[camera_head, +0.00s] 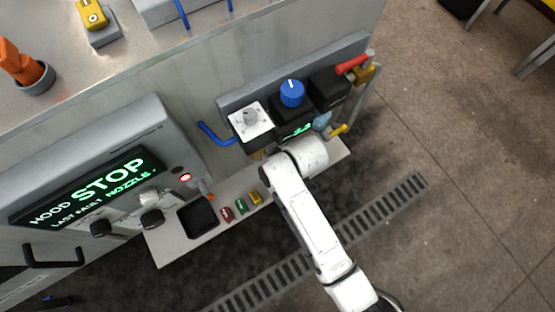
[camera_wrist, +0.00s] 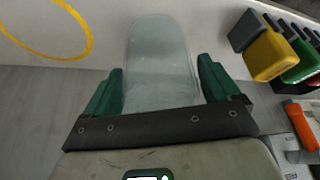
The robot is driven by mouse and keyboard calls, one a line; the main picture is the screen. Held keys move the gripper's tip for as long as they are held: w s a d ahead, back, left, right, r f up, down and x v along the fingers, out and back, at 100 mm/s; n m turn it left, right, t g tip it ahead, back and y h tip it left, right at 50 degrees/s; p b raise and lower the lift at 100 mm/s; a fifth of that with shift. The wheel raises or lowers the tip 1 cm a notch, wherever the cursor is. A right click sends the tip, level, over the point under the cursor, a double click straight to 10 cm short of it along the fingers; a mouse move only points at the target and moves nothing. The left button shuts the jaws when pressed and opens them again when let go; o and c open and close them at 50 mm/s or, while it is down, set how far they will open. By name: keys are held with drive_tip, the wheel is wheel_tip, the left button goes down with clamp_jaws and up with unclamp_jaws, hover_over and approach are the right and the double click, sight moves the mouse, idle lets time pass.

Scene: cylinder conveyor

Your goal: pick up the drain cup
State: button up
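The drain cup (camera_wrist: 160,60), clear and pale, stands out in the wrist view between the two green fingers of my gripper (camera_wrist: 161,85). The fingers lie along its left and right sides, very close to it. Whether they press on it I cannot tell. In the head view my white wrist hides the gripper, near the right end of the grey shelf (camera_head: 172,246). A small pale blue patch (camera_head: 322,121) shows just past my wrist, and I cannot be sure that it is the cup.
Red, green and yellow padlocks (camera_wrist: 266,56) sit on the shelf, beside a black tray (camera_head: 198,217). Control boxes with a blue knob (camera_head: 291,92) and a red handle (camera_head: 353,64) stand above my wrist. A yellow ring (camera_wrist: 88,35) marks the pale surface left of the cup.

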drive_tip(key=c, duration=0.9)
drive_tip(key=shift+r, duration=0.55)
drive_tip(key=shift+s+d+r+p, duration=0.1)
drive_tip(key=shift+d+r+p, duration=0.05)
drive_tip(key=shift+r+p, duration=0.2)
drive_tip(key=s+d, duration=0.3)
drive_tip(key=d, duration=0.2)
drive_tip(key=s+d+p, duration=0.1)
drive_tip(key=s+d, duration=0.2)
drive_tip(key=d, duration=0.1)
drive_tip(key=s+d+p, duration=0.1)
drive_tip(key=s+d, duration=0.3)
drive_tip(key=d, duration=0.1)
drive_tip(key=shift+d+f, duration=0.2)
drive_tip(key=shift+d, duration=0.15)
